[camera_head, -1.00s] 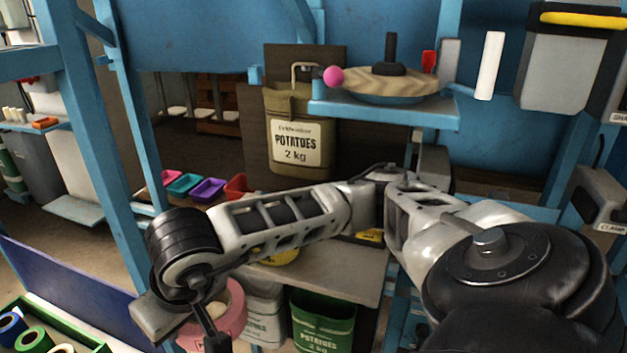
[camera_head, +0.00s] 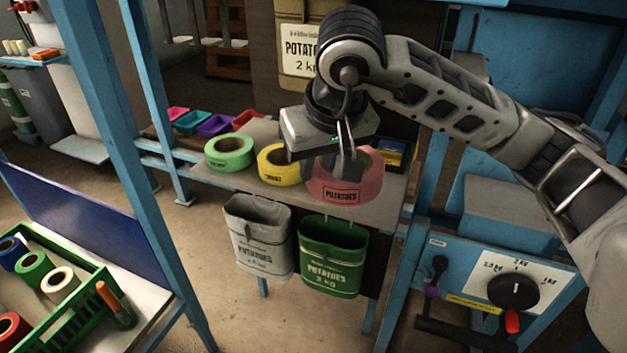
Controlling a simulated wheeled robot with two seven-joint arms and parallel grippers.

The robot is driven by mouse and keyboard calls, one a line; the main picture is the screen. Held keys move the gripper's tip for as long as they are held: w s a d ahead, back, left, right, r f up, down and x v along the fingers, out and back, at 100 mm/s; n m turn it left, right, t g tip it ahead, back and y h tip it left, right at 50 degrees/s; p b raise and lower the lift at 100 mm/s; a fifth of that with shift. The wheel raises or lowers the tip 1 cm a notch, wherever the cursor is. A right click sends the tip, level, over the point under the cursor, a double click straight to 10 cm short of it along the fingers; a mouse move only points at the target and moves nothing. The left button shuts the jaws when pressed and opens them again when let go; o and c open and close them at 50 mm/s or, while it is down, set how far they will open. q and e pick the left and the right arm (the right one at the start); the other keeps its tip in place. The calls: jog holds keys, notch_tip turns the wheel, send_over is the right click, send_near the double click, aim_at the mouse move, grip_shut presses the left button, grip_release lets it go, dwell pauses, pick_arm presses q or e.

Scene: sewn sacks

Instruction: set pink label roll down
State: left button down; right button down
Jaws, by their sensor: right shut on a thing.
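The pink label roll (camera_head: 368,187) is at the right part of the grey shelf (camera_head: 225,181), its printed "POTATOES" label facing me. My right gripper (camera_head: 347,170) comes down from above with its fingers on the roll's near side and is shut on it. The roll looks level and at or just above the shelf; I cannot tell whether its underside touches. The wrist hides part of its top. My left gripper is not in view.
A yellow roll (camera_head: 272,172) stands close left of the pink one, and a green roll (camera_head: 229,157) further left. Grey (camera_head: 259,240) and green (camera_head: 331,262) potato sacks hang below the shelf's front edge. A dial panel (camera_head: 500,280) is at lower right.

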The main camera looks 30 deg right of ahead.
jog(key=shift+w+d+b, duration=0.15)
jog(key=shift+d+b, duration=0.25)
jog(key=shift+b, duration=0.25)
jog(key=w+d+f, duration=0.2)
jog(key=w, duration=0.1)
jog(key=w+d+f, duration=0.3)
jog(key=w, duration=0.1)
jog(key=w+d+f, duration=0.2)
jog(key=w+f, duration=0.1)
jog(key=shift+w+d, duration=0.15)
jog(key=shift+d, duration=0.2)
jog(key=shift+w+d+f, duration=0.1)
jog(key=shift+w+f, duration=0.05)
jog(key=shift+f, duration=0.1)
jog(key=shift+w+d+f, duration=0.1)
jog(key=shift+w+f, duration=0.05)
jog(key=shift+f, duration=0.85)
jog(key=shift+w+d+f, duration=0.1)
jog(key=shift+f, duration=0.85)
jog(key=shift+f, duration=0.1)
jog(key=c, duration=1.2)
grip_release()
jog(key=shift+c, duration=0.2)
